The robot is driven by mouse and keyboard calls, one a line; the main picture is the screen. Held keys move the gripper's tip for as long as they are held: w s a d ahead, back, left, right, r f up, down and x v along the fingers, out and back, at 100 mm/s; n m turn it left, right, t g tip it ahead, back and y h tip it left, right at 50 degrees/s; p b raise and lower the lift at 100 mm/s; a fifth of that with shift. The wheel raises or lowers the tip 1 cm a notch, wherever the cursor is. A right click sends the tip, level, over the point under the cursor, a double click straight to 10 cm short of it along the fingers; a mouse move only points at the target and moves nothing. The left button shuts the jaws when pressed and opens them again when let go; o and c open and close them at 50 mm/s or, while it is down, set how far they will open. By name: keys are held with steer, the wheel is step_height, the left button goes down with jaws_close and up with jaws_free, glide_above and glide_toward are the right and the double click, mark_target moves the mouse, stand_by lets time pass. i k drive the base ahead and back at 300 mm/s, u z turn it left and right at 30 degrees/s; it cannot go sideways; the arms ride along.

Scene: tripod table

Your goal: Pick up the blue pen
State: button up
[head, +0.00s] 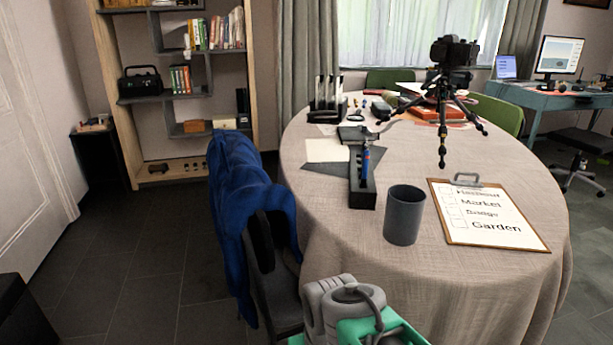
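The blue pen (366,162) is slim and stands roughly upright at a dark pen tray (362,198) on the round table. Its lower end is hidden or too small to make out. Part of my arm, grey and green, shows at the bottom edge, in front of the table and well short of the pen. My gripper's fingers are not visible, so I cannot see what they hold.
The round table (480,285) has a grey cup (404,215) just right of the tray and a clipboard (487,215) farther right. A camera tripod (443,95) stands behind. A chair with a blue jacket (240,200) stands at the table's left.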

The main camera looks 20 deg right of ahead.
mark_target(365, 158)
steer(key=u, duration=3.35)
steer(key=k, duration=1.6)
steer(key=z, duration=0.7)
steer(key=i, duration=0.5)
steer(key=z, duration=0.1)
